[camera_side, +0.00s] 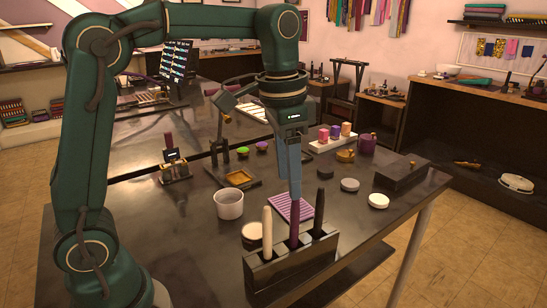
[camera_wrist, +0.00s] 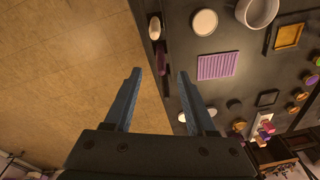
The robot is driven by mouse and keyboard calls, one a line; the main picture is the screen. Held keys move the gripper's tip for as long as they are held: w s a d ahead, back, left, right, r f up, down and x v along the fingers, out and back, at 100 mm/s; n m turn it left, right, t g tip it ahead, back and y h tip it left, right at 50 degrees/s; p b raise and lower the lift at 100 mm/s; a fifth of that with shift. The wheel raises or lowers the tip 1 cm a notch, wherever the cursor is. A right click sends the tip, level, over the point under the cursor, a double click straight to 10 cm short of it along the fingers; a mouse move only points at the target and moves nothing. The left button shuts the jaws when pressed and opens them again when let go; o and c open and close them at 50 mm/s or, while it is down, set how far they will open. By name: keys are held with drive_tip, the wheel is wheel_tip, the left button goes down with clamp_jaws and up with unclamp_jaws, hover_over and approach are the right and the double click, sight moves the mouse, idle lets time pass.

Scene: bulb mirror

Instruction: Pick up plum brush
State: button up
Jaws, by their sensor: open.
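The plum brush (camera_side: 294,224) stands upright in the middle slot of a dark holder (camera_side: 290,268). A cream brush (camera_side: 267,235) stands to its left and a black brush (camera_side: 319,212) to its right. My gripper (camera_side: 295,194) points down directly above the plum brush, its fingertips near the brush's top. In the wrist view my gripper (camera_wrist: 159,72) is open and empty, and the plum brush (camera_wrist: 160,57) shows between and slightly beyond the fingertips. Whether the fingers overlap the brush top in height I cannot tell.
White discs (camera_side: 378,200) and a dark box (camera_side: 401,174) are to the right. The holder is near the table's front edge.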

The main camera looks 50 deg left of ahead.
drive_tip(key=f, duration=0.1)
drive_tip(key=w+f, duration=0.1)
drive_tip(key=f+g, duration=0.1)
drive_tip(key=shift+w+f, duration=0.2)
drive_tip(key=shift+w, duration=0.2)
hover_over(294, 245)
drive_tip(key=shift+w+a+f, duration=0.15)
drive_tip(key=shift+a+f, duration=0.05)
drive_tip(key=shift+f, duration=1.15)
drive_tip(key=shift+w+a+f, duration=0.1)
drive_tip(key=shift+a+f, duration=0.05)
drive_tip(key=shift+f, duration=1.2)
clamp_jaws()
